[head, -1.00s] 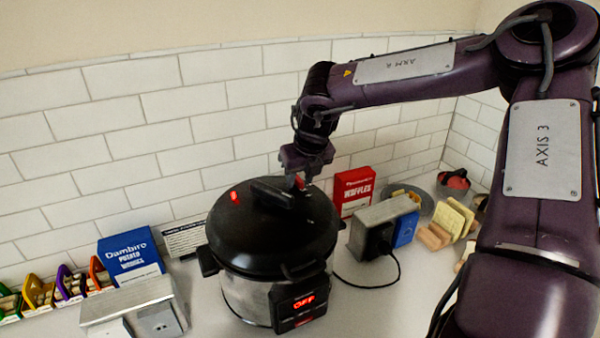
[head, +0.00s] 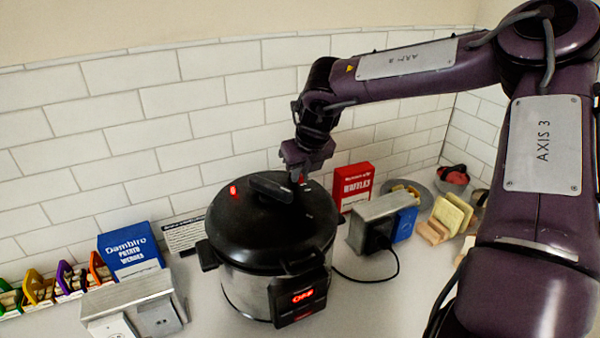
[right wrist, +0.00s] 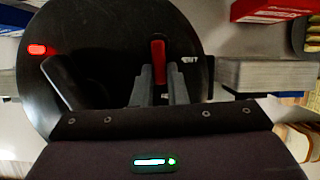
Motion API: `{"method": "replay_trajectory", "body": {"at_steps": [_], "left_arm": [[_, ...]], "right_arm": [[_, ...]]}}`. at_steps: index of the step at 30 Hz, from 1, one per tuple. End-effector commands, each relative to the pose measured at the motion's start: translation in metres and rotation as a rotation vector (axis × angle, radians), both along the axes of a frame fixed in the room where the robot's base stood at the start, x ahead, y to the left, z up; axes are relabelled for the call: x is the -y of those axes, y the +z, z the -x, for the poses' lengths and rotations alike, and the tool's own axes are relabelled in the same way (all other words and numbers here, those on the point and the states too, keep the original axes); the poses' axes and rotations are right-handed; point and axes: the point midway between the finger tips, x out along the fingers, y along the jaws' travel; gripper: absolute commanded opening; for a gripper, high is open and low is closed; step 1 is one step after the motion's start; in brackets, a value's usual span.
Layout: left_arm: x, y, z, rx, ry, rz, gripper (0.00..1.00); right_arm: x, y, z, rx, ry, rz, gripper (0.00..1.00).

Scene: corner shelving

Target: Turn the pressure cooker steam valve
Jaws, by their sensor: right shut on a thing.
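The pressure cooker (head: 243,287) stands on the counter with its black lid (head: 240,215) on and a red "OFF" display at its front. The red steam valve (right wrist: 158,52) is on the lid, beside the lid's handle (head: 270,186). My right gripper (head: 303,177) points down at the lid from above. In the right wrist view its two grey fingers (right wrist: 160,80) are shut on the valve's near part. The fingers hide most of the valve in the head view. A small red spot (right wrist: 37,49) shows on the lid to the left. My left gripper is not in view.
A red waffles box (head: 353,185) and a metal toaster-like block (head: 372,225) stand right of the cooker, with a black cable on the counter. A tiled wall (head: 100,150) is close behind.

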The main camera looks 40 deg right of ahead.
Motion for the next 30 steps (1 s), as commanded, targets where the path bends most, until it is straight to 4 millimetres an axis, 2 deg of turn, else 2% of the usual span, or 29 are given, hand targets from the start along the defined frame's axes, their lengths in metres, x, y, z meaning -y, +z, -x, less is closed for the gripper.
{"method": "replay_trajectory", "body": {"at_steps": [12,21,30], "left_arm": [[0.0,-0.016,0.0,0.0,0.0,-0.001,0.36],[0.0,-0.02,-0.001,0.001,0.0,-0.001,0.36],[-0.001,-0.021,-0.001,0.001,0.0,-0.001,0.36]], "right_arm": [[0.013,0.0,0.001,0.004,0.305,0.001,0.0],[0.023,0.0,-0.001,0.002,0.567,0.002,0.0],[0.029,0.001,-0.004,0.001,0.753,0.003,0.0]]}}
